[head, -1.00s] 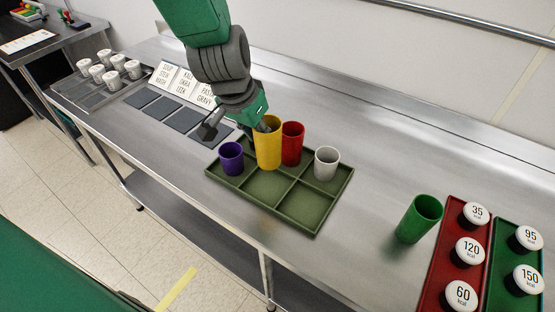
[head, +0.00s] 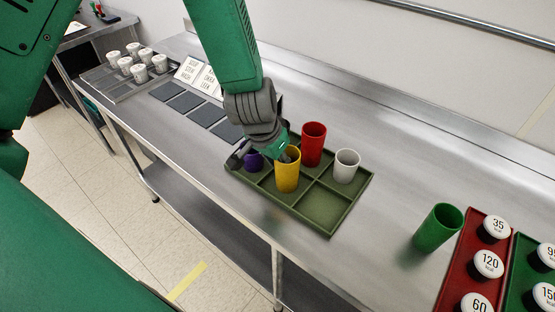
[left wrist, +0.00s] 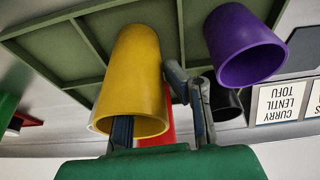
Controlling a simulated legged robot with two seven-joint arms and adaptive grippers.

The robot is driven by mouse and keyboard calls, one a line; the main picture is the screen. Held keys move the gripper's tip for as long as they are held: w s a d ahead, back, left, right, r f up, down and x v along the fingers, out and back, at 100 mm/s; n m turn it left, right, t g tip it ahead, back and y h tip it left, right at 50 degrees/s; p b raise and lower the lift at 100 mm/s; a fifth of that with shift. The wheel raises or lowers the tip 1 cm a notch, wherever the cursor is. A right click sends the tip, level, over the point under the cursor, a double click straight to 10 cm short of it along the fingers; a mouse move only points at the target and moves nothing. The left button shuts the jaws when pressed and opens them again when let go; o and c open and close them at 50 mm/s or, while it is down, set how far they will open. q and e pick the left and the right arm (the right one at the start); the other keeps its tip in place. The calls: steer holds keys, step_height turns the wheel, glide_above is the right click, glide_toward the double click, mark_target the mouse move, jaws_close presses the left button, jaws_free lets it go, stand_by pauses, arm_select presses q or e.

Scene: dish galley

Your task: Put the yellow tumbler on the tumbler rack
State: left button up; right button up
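The yellow tumbler (head: 288,174) stands upright at the front middle compartment of the olive-green tumbler rack (head: 322,208). I cannot tell whether its base touches the rack floor. My left gripper (head: 284,156) is shut on the tumbler's rim wall. In the left wrist view, one finger enters the yellow tumbler (left wrist: 135,75) and the other lies outside its wall; the inner fingertip is hidden. A purple tumbler (head: 254,162), partly hidden by my gripper, is in the compartment to the left. My right gripper is not in view.
A red tumbler (head: 312,140) and a white one (head: 346,166) stand in the rack's back row. The front right compartment is empty. A green tumbler (head: 437,228) stands on the counter, left of the red tray (head: 453,284).

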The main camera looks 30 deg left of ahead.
arm_select(q)
steer(key=shift+o, duration=0.8)
steer(key=shift+r, duration=0.25)
steer(key=v, duration=1.1)
steer(key=shift+r+p, duration=0.35)
steer(key=shift+p, duration=0.1)
steer(key=shift+s+a, duration=0.1)
steer(key=shift+s, duration=0.05)
steer(key=shift+f, duration=0.1)
